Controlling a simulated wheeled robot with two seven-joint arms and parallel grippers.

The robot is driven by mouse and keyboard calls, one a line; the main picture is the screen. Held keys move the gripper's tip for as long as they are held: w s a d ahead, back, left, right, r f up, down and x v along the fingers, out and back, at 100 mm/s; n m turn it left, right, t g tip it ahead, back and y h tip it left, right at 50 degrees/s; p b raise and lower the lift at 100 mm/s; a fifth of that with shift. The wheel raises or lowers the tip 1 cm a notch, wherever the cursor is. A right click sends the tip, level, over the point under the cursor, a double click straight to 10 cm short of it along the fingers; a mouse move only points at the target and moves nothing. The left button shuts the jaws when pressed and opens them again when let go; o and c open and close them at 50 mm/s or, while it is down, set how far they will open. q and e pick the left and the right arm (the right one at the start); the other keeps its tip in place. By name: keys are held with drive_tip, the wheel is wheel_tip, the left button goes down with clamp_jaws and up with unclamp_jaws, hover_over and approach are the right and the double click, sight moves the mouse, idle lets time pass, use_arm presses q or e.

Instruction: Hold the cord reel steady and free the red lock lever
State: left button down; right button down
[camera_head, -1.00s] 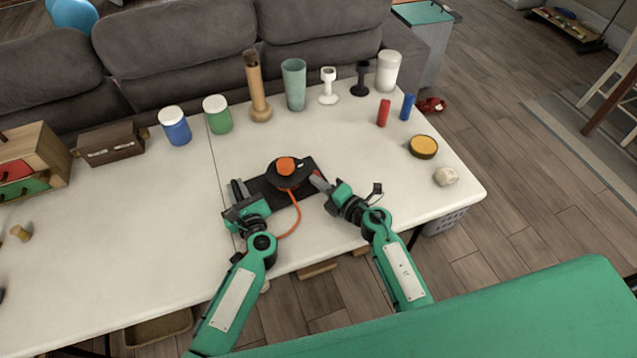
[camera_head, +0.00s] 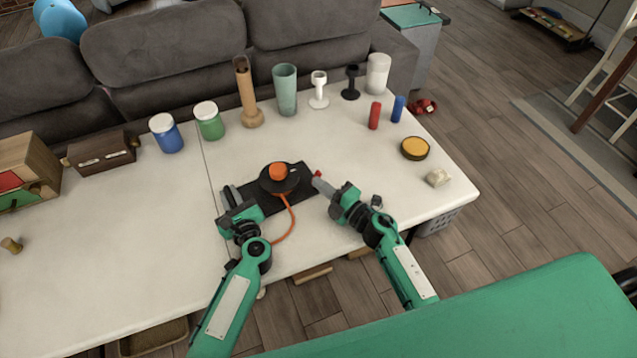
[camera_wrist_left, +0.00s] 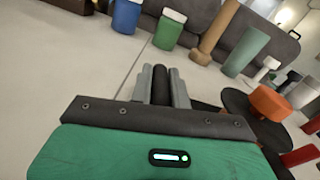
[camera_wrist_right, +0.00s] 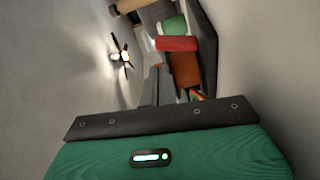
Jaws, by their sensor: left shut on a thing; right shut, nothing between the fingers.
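The cord reel (camera_head: 268,187) is a black drum with an orange knob (camera_head: 277,171) on a black base plate (camera_head: 238,200). An orange cord (camera_head: 291,222) curves from it towards the table's front. The red lock lever (camera_head: 317,174) shows at the plate's right end, and in the right wrist view (camera_wrist_right: 177,43). My left gripper (camera_head: 230,193) is shut on a dark upright handle (camera_wrist_left: 161,84) at the plate's left end. My right gripper (camera_head: 317,182) is shut and empty, its tips close beside the lever. I cannot tell whether they touch it.
Jars, a wooden vase (camera_head: 247,95), a green tumbler (camera_head: 285,90) and small stands line the table's back. Red (camera_head: 374,116) and blue cylinders, a yellow-topped tin (camera_head: 415,148) and a pale stone (camera_head: 438,178) stand at right.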

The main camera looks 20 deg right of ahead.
drive_tip(key=v, duration=1)
drive_tip(key=shift+s+d, duration=0.25)
drive_tip(key=shift+s, duration=0.05)
use_arm(q)
drive_tip(key=c, duration=1.3)
unclamp_jaws()
drive_tip(key=shift+o, duration=0.7)
drive_tip(key=o, duration=0.5)
drive_tip(key=shift+c, duration=0.2)
